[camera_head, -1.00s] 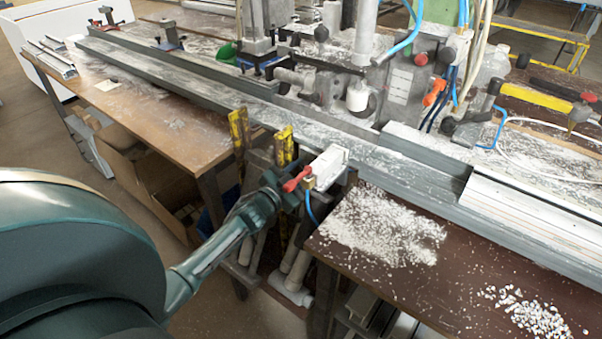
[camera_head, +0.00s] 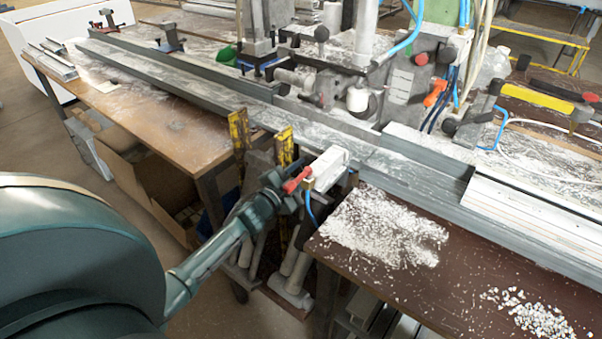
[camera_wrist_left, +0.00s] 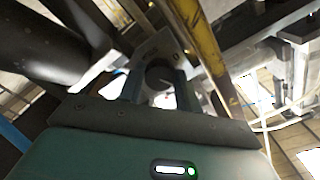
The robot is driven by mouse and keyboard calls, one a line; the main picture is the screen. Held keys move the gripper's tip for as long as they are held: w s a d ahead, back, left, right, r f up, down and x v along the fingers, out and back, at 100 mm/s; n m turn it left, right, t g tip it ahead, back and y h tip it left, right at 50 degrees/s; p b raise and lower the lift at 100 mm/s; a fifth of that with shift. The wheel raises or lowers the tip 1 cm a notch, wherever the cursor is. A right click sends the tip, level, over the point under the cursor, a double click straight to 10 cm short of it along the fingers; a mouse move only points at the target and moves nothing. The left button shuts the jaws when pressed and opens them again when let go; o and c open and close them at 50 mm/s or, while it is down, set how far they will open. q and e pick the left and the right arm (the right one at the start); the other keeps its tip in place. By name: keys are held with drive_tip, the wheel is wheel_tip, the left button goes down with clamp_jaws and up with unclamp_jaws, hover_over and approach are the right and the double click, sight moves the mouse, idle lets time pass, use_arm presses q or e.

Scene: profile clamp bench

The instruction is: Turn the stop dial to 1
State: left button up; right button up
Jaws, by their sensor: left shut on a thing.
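The stop dial is a dark round knob (camera_wrist_left: 160,76) in front of a grey plate in the left wrist view. My left gripper (camera_wrist_left: 159,92) is shut on it, with one finger on each side. In the head view my left gripper (camera_head: 288,198) is at the bench's front edge, just below a white box (camera_head: 327,167) with a red lever (camera_head: 297,180). The dial is hidden there behind the gripper. I cannot read any numbers or a pointer on the dial. My right gripper is in neither view.
Two yellow uprights (camera_head: 238,135) stand close to the left of my gripper. A long grey rail (camera_head: 215,92) runs across the bench behind it. White chips (camera_head: 385,232) lie on the brown bench top to the right. A blue hose hangs beside the white box.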

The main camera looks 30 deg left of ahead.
use_arm(q)
drive_tip(key=o, duration=0.7)
drive_tip(key=s+a, duration=0.1)
drive_tip(key=s, duration=1.2)
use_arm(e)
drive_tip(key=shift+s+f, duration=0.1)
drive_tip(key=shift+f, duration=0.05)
use_arm(q)
drive_tip(key=shift+s, duration=0.1)
drive_tip(key=s+d+f+n+g+h+p, duration=0.1)
drive_tip(key=s+d+f+n+g+p, duration=0.1)
drive_tip(key=s+d, duration=0.5)
drive_tip(key=s+d+f+n+g+p, duration=0.2)
drive_tip(key=s+d+n+g, duration=0.3)
drive_tip(key=d, duration=1)
drive_tip(key=shift+s+f+n+h, duration=0.35)
drive_tip(key=shift+s+f, duration=0.4)
drive_tip(key=shift+s, duration=0.5)
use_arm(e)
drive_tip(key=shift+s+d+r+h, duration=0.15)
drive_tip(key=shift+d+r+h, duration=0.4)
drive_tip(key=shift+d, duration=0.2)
